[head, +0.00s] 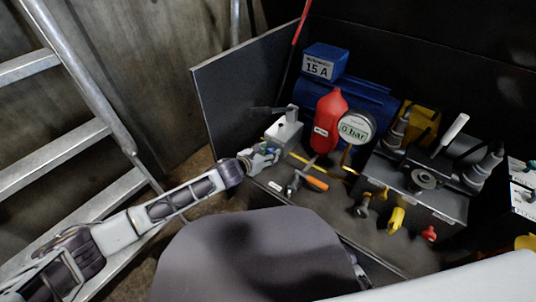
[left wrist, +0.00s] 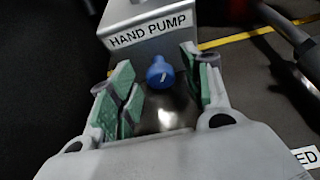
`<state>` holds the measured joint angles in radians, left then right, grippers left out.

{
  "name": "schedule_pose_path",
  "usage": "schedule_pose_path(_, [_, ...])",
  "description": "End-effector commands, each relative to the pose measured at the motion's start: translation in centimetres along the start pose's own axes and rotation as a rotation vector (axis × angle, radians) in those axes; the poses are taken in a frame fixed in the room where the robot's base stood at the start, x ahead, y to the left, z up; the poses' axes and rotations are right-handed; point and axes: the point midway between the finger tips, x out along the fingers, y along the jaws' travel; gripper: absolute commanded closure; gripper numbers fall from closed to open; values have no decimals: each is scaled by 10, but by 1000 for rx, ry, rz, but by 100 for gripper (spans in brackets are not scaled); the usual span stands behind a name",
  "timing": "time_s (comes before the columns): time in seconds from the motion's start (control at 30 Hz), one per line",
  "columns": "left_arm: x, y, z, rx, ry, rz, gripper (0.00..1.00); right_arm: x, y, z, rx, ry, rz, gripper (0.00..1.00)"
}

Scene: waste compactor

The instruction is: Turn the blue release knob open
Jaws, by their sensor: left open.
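The blue release knob (left wrist: 160,73) shows in the left wrist view, low on the front of a grey metal box labelled HAND PUMP (left wrist: 150,36). It has a small white mark. My left gripper (left wrist: 160,84) is open, with a green-padded finger on each side of the knob and gaps between pads and knob. In the head view my left gripper (head: 262,158) is at the front of the hand pump box (head: 284,130). The knob is too small or hidden to make out there. My right gripper is not in view.
A red bottle-shaped part (head: 328,120), a gauge reading 0 bar (head: 355,128) and a blue motor (head: 362,97) stand behind. A ladder (head: 75,150) stands at the left.

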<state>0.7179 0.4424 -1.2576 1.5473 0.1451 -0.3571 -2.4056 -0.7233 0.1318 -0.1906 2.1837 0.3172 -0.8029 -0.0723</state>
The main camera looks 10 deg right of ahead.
Motion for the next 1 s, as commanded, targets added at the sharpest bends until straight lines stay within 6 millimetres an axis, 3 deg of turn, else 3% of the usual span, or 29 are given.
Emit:
schedule_pose_path(0.37, [3,0,1,1,-1,0,51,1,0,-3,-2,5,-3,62])
schedule_pose_path(0.73, [3,0,1,1,-1,0,96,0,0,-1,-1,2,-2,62])
schedule_pose_path(1.0, [2,-1,1,20,0,7,97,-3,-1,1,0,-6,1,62])
